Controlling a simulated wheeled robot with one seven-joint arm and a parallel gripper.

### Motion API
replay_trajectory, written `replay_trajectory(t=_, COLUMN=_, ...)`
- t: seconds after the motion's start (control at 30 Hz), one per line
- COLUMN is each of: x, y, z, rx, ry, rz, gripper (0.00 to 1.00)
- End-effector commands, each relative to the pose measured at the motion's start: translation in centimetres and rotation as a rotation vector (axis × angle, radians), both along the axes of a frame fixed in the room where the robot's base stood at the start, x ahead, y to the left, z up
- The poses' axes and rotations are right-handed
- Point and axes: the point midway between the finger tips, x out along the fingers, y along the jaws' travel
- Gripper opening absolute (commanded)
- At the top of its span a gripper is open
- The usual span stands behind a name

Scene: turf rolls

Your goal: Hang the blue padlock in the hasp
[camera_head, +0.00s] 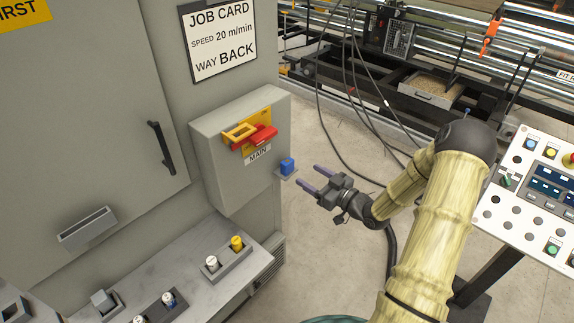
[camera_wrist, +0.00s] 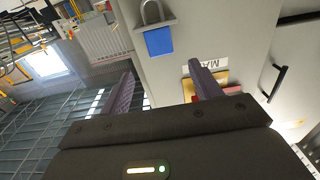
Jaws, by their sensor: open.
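The blue padlock (camera_head: 287,166) sits at a small grey ledge (camera_head: 284,177) on the right side of the grey switch box (camera_head: 225,175). In the wrist view its blue body (camera_wrist: 159,41) lies against the grey plate, and a grey shackle shows on the plate's other side. A yellow loop-like part (camera_head: 239,132), seemingly the hasp, is beside the red handle (camera_head: 263,137) on the box front, above the MAIN label. My gripper (camera_head: 308,175) is open and empty, just right of the padlock. In the wrist view the padlock is beyond and between my fingertips (camera_wrist: 160,68), apart from both.
A cabinet door with a black handle (camera_head: 161,147) is left of the box. Below is a grey shelf with a holder (camera_head: 226,262) of white and yellow knobs. A control panel (camera_head: 534,195) stands right. Cables hang behind my gripper; the floor between is clear.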

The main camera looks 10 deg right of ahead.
Motion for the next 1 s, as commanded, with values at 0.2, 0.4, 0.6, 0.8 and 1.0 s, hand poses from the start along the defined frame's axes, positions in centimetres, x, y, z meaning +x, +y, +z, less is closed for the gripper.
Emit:
replay_trajectory(t=0.2, x=3.0, y=2.3, z=0.2, rx=0.0, ry=0.0, rz=0.003, gripper=0.64)
replay_trajectory(t=0.4, x=4.0, y=2.9, z=0.0, rx=-0.001, ry=-0.001, rz=0.0, gripper=0.64)
replay_trajectory(t=0.6, x=3.9, y=2.9, z=0.0, rx=-0.001, ry=-0.001, rz=0.0, gripper=0.64)
replay_trajectory(t=0.8, x=4.9, y=3.8, z=0.0, rx=0.001, ry=0.001, rz=0.001, gripper=0.64)
replay_trajectory(t=1.0, x=7.2, y=5.6, z=-0.2, rx=0.001, ry=-0.001, rz=0.002, gripper=0.64)
